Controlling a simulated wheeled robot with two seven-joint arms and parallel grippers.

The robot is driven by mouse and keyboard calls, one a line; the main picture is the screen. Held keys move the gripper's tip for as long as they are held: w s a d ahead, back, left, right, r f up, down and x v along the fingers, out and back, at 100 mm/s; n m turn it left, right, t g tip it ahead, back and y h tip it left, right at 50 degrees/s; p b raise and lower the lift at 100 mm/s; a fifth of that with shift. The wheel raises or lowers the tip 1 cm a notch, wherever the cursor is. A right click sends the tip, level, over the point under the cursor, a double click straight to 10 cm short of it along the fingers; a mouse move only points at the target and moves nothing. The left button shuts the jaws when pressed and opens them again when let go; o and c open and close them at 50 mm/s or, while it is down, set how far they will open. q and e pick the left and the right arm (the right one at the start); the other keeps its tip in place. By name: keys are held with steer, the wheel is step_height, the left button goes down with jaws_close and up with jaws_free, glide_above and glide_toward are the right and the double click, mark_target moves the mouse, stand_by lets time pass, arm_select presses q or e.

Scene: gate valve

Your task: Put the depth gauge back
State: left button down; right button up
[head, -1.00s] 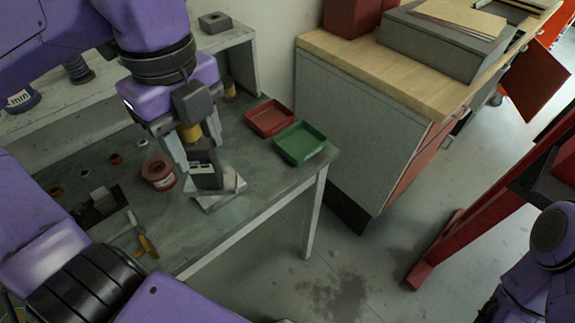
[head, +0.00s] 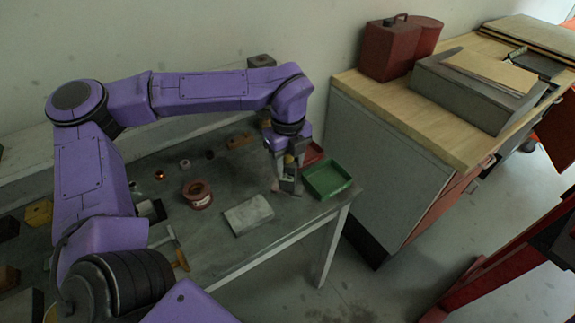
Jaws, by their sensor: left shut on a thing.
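My left gripper (head: 287,178) points down at the right end of the grey bench (head: 230,258), just left of the green tray (head: 327,181). It is shut on a small dark grey thing, which I take to be the depth gauge (head: 292,187). The fingers hide part of it, and I cannot tell whether it touches the bench top. A pale flat block (head: 248,215) lies on the bench to the left of the gripper with nothing on it. My right gripper is not in view.
A red tray (head: 314,152) sits behind the green one, partly hidden by my gripper. A reddish roll (head: 197,195) and several small parts lie further left. A wood-topped cabinet (head: 400,112) stands to the right beyond a floor gap.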

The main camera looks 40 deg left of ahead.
mark_target(287, 170)
arm_select(q)
steer(key=f, duration=0.3)
steer(key=shift+w+a+f+p, duration=0.15)
steer(key=shift+a+f+p, duration=0.1)
steer(key=shift+f+p, duration=0.15)
steer(key=shift+f, duration=0.1)
steer(key=shift+f, duration=0.15)
steer(key=shift+c, duration=2.4)
jaws_free()
steer(key=shift+r, duration=0.5)
step_height(287, 170, up, 11)
steer(key=shift+r+b, duration=0.2)
steer(key=shift+b, duration=0.9)
